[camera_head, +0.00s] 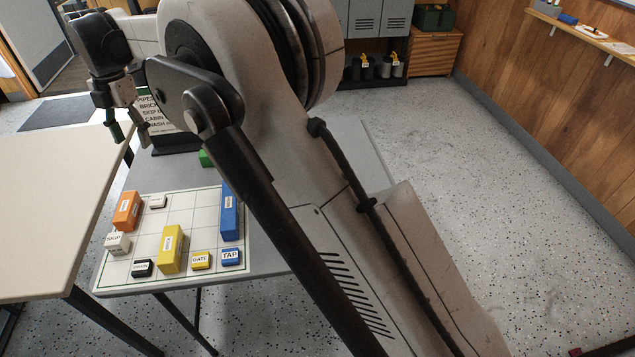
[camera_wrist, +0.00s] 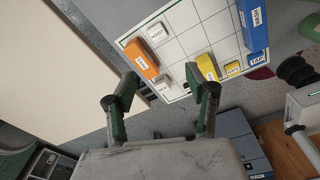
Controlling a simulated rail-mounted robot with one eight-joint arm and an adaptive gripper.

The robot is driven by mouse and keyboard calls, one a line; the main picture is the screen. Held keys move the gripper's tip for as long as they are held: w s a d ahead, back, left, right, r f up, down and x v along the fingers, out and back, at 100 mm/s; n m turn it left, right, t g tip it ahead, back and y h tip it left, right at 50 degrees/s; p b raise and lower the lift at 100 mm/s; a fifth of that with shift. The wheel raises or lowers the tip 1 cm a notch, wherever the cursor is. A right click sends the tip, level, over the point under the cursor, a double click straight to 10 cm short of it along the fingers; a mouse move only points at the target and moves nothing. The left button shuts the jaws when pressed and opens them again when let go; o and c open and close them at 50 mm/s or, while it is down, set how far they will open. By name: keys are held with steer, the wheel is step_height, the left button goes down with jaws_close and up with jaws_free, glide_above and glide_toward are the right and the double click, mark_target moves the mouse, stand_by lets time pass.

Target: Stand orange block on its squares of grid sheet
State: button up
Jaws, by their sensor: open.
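The orange block (camera_head: 127,211) rests on the left edge column of the white grid sheet (camera_head: 180,216), just behind the white SKIP block. It also shows in the wrist view (camera_wrist: 141,58) as a long block with a white label on its upper face. My gripper (camera_head: 130,127) is open and empty, well above and behind the sheet, apart from the orange block. In the wrist view its two fingers (camera_wrist: 168,88) are spread wide, with the orange block beyond the left fingertip. I cannot tell exactly which squares the block covers.
Also on the sheet are the white SKIP block (camera_head: 117,243), a white tile (camera_head: 158,202), a black tile (camera_head: 142,268), a yellow block (camera_head: 171,249), a GATE block (camera_head: 202,260), a TAP block (camera_head: 231,257) and a tall blue block (camera_head: 230,212).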

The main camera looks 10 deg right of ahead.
steer(key=s+d+r+m+t, duration=0.1)
steer(key=s+d+r+m, duration=0.3)
steer(key=d, duration=0.6)
steer(key=s+d+r+m+t+y, duration=0.15)
steer(key=d+r+m, duration=0.35)
steer(key=d, duration=0.5)
steer(key=s+d+r+m+t+h, duration=0.1)
steer(key=s+d+r+m, duration=0.4)
steer(key=d, duration=0.6)
steer(key=s+d+f+m+t, duration=0.1)
steer(key=s+d+f+m, duration=0.2)
steer(key=s+d+m, duration=0.2)
steer(key=s+d+f+m+t, duration=0.2)
steer(key=s+d+f+m, duration=0.2)
steer(key=s+d+m, duration=0.2)
steer(key=s+d+f+m+t+h, duration=0.1)
steer(key=s+d+f+m, duration=0.3)
steer(key=s+d, duration=0.5)
steer(key=shift+m, duration=1.2)
